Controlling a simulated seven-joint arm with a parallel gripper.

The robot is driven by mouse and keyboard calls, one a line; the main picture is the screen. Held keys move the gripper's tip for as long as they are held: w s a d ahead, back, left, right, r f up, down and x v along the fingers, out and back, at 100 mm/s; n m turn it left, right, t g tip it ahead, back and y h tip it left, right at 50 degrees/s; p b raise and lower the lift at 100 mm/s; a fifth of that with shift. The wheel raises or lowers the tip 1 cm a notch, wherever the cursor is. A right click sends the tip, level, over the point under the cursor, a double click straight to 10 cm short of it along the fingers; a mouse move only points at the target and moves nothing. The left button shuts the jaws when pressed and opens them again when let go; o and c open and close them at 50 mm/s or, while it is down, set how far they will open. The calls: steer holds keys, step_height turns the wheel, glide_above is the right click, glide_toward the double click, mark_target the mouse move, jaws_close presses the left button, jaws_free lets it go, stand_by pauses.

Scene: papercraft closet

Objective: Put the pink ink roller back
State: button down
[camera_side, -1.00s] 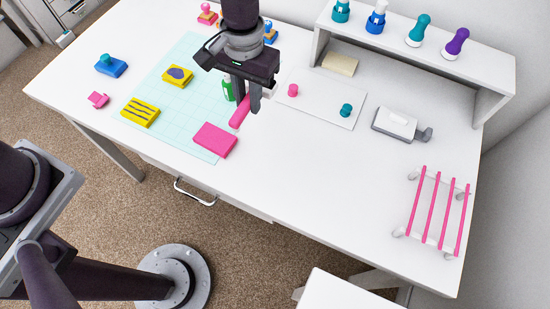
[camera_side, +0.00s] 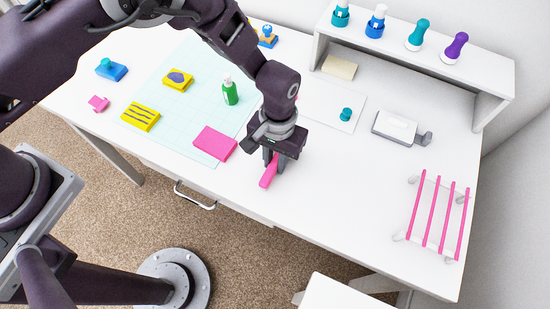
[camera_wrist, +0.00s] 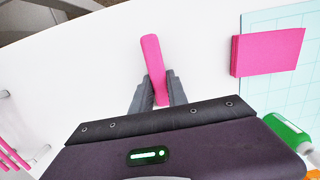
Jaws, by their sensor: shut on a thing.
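The pink ink roller (camera_side: 267,177) shows as a pink bar at my gripper (camera_side: 274,163). In the wrist view, my gripper (camera_wrist: 160,88) is shut on the pink roller (camera_wrist: 152,55), one dark finger on each side. Its rounded end sticks out past the fingertips, and the part nearer my wrist is hidden. The roller is over the white desk near its front edge, right of the pink block. I cannot tell whether it touches the desk. A white rack with several pink bars (camera_side: 427,215) stands at the desk's right end.
A pink block (camera_side: 215,143) lies on the pale green mat (camera_side: 190,60), with yellow blocks and a green bottle (camera_side: 229,91). A white sheet (camera_side: 325,107) and white stamp device (camera_side: 397,128) lie behind my gripper. The desk between gripper and rack is clear.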

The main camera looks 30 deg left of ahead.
steer(key=c, duration=1.3)
jaws_free()
steer(key=shift+f, duration=0.15)
step_height(320, 180, up, 12)
steer(key=w, duration=0.1)
steer(key=s+a+r+t+h, duration=0.1)
steer(key=a+r, duration=0.6)
steer(key=r, duration=0.3)
steer(key=s+a+r+t+h, duration=0.1)
steer(key=s+a+r+t, duration=0.1)
steer(key=a+r, duration=0.7)
steer(key=s+a+r+t+y, duration=0.1)
steer(key=s+a+r, duration=0.1)
steer(key=s+a, duration=0.3)
steer(key=s+a+r+t+y, duration=0.1)
steer(key=s+a, duration=0.4)
steer(key=s, duration=0.5)
step_height(320, 180, up, 2)
steer(key=shift+r+t, duration=0.15)
steer(key=shift+t, duration=0.65)
